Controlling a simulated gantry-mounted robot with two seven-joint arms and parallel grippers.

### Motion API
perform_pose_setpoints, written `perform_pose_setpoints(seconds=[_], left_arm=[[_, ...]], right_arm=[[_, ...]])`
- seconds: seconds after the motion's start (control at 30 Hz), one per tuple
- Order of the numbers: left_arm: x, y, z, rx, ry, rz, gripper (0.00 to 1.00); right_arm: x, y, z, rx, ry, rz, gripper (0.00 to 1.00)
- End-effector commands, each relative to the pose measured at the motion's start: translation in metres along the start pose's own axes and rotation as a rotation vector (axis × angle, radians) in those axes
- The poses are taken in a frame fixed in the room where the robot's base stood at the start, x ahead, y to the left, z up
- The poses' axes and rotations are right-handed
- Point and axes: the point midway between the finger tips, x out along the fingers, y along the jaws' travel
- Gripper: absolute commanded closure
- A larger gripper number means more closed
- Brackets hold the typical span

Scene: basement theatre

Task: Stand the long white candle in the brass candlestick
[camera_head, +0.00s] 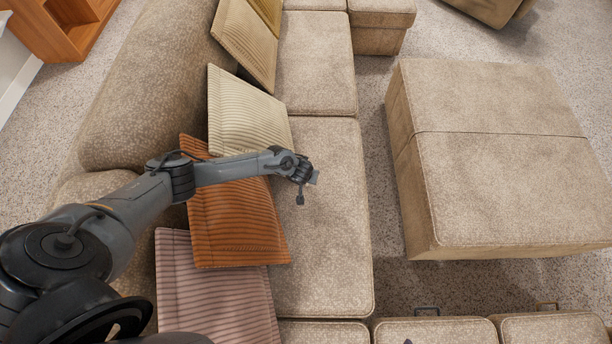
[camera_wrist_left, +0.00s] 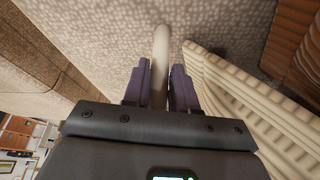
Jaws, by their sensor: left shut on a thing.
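My left gripper (camera_head: 308,180) reaches in from the left over the sofa seat. In the left wrist view its two dark fingers (camera_wrist_left: 161,72) are shut on the long white candle (camera_wrist_left: 161,45), which sticks out beyond the fingertips; its far end is near the top edge of the view. I cannot make out the candle in the head view. The brass candlestick is not visible in either view.
The left arm passes over a beige sofa (camera_head: 318,240) with an orange cushion (camera_head: 245,225), a cream striped cushion (camera_head: 243,112) and a pink striped cushion (camera_head: 205,285). A large beige ottoman (camera_head: 500,170) stands at right. Bare carpet (camera_head: 384,190) lies between them.

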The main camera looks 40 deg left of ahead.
Motion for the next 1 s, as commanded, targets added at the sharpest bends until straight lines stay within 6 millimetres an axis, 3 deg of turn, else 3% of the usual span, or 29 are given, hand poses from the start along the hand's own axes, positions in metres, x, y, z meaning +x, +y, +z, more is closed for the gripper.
perform_pose_setpoints(seconds=[0.03,0.07,0.2,0.63,1.0], left_arm=[[0.003,0.000,0.001,-0.001,-0.001,0.000,1.00],[0.002,0.000,0.001,0.000,0.000,0.000,0.70],[0.002,0.000,0.001,0.000,0.000,0.000,0.49],[-0.006,0.000,-0.001,0.000,-0.001,0.001,0.48],[-0.067,-0.001,-0.001,0.001,-0.001,0.001,0.48]], right_arm=[[0.002,0.000,0.001,0.000,0.000,0.000,0.49],[0.001,0.000,0.000,-0.001,0.000,0.000,0.49],[0.001,0.001,0.000,-0.003,-0.001,0.002,0.49],[-0.003,0.002,-0.001,-0.009,-0.001,0.007,0.49],[-0.026,0.002,-0.008,-0.005,0.000,0.003,0.49]])
